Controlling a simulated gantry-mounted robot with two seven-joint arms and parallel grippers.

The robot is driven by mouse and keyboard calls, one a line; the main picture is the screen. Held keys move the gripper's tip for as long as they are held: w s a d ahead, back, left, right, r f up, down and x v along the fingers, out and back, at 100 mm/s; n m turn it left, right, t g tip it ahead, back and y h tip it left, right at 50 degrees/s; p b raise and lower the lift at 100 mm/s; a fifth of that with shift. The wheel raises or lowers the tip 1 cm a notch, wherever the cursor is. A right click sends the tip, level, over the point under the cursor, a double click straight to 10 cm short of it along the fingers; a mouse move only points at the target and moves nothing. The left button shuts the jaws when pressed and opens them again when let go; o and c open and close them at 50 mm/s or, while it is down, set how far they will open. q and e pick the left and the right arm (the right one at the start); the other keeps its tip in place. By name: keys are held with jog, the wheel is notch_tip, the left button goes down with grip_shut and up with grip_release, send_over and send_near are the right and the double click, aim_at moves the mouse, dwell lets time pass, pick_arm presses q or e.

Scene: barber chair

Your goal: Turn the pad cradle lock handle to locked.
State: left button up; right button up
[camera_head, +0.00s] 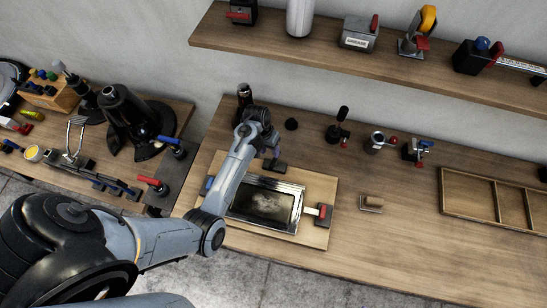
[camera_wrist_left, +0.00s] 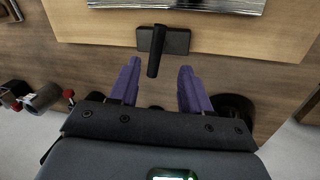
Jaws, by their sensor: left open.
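A framed pad cradle (camera_head: 297,218) with a dark, pale-smudged middle sits on a light board (camera_head: 250,234). A black block with a black lever stands at its back edge (camera_head: 280,167); the lever also shows in the left wrist view (camera_wrist_left: 155,55). A red-topped block (camera_head: 324,213) is at the cradle's right and a blue part (camera_head: 209,184) at its left. No label shows which is the lock handle. My left gripper (camera_head: 273,154) is open; in the left wrist view its purple fingers (camera_wrist_left: 159,72) stand either side of the lever's near end, apart from it. My right gripper is not in view.
A small wooden-topped block (camera_head: 371,203) and a divided tray (camera_head: 492,200) are to the right. Several clamps and fixtures, such as a black-handled one (camera_head: 339,128), line the bench's back. A shelf (camera_head: 330,51) hangs above. The bench between block and tray is clear.

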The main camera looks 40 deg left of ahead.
aim_at(274, 159)
pick_arm(q)
jog(key=f, duration=0.2)
jog(key=d+f, duration=0.1)
jog(key=f, duration=0.4)
jog(key=shift+w+d+f, duration=0.3)
jog(key=shift+w, duration=0.05)
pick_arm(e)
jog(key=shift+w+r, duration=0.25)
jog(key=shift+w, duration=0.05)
